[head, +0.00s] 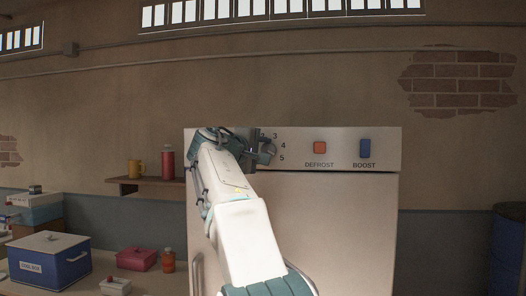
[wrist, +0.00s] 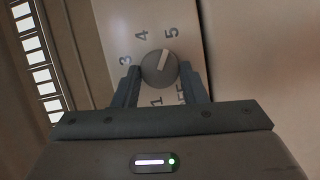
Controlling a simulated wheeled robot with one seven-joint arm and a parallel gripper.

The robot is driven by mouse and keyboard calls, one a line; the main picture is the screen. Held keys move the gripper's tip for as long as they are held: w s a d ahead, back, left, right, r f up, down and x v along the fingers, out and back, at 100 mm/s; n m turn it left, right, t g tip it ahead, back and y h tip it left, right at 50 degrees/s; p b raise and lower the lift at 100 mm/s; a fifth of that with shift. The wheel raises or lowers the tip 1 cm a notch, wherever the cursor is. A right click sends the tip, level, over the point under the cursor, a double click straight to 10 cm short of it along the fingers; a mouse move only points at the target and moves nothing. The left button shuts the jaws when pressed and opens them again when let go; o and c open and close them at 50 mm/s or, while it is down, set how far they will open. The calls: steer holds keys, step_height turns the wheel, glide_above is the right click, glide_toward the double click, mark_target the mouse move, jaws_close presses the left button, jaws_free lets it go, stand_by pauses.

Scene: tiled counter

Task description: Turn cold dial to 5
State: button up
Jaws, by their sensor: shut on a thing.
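The cold dial (wrist: 158,68) is a round grey knob on a pale panel, seen in the wrist view. Its light pointer line slants up and right, roughly toward the printed 5; I cannot tell whether it lines up exactly. The marks 1, 3, 4 and 5 show around it, with OFF partly hidden. My gripper (wrist: 161,80) is shut on the dial, one finger on each side. In the head view my gripper (head: 264,152) is at the panel's left part, where it and my arm hide the dial; 3, 4 and 5 show to its right.
On the same fridge panel (head: 385,137), an orange DEFROST button (head: 320,148) and a blue BOOST switch (head: 365,148) sit to the right. A shelf (head: 150,181) with a mug and red bottle is at left. A blue cool box (head: 50,262) stands lower left.

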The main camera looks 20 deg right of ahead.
steer(key=o, duration=1)
steer(key=shift+d, duration=0.1)
steer(key=shift+c, duration=0.2)
steer(key=shift+s+a, duration=0.3)
steer(key=shift+a, duration=0.25)
steer(key=b+v, duration=0.3)
steer(key=v, duration=0.9)
steer(key=shift+s+a, duration=0.2)
steer(key=shift+a, duration=0.1)
